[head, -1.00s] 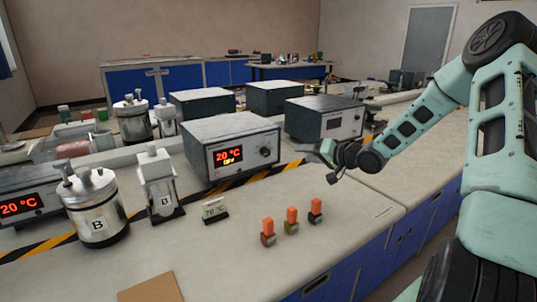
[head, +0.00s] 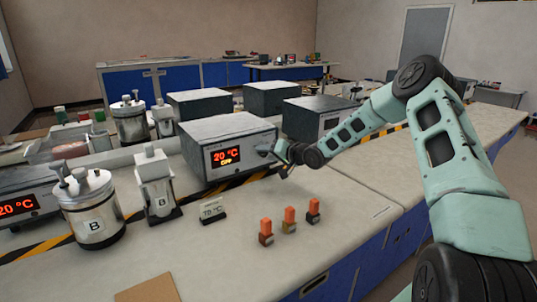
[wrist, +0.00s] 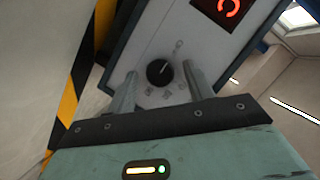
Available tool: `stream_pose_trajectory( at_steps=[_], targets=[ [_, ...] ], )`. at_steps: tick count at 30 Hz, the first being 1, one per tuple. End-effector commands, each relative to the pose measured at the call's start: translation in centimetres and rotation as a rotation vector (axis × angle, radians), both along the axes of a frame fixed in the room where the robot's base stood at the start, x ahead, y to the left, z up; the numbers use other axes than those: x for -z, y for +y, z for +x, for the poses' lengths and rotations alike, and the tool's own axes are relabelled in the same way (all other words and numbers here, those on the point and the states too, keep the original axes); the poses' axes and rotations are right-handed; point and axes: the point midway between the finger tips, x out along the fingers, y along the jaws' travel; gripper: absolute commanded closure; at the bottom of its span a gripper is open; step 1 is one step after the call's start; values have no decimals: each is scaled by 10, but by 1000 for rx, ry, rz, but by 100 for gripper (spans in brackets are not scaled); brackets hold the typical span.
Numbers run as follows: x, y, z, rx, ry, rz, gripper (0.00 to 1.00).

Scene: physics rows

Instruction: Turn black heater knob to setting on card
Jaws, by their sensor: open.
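The heater box (head: 228,140) has a grey front with a red display reading 20 °C and OFF. Its round black knob (wrist: 159,73) has a white pointer line and printed marks around it, too small to read. My gripper (head: 279,154) is open in front of the knob and mostly hides it in the head view. In the wrist view its two fingers (wrist: 160,80) stand one on each side of the knob; I cannot tell if they touch it. The small card (head: 212,209) stands before the heater and shows a temperature beginning with 7, second digit unclear.
A metal vessel marked B (head: 92,208) and a bottle marked B (head: 155,182) stand left of the card. Several orange-topped pieces (head: 289,220) stand in front. A second heater (head: 20,203) shows 20 °C at far left. The bench's right part is clear.

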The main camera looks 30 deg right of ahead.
Motion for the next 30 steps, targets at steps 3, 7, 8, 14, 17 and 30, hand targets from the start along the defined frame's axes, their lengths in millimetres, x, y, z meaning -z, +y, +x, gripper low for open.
stream_pose_trajectory(
  at_steps=[3,7,8,14,17,30],
  targets=[
    [1,0,1,0,0,0,48],
    [0,0,1,0,0,0,48],
    [0,0,0,0,0,0,56],
    [0,0,0,0,0,0,93],
    [0,0,0,0,0,2,93],
    [-1,-2,0,1,7,179,92]
  ],
)
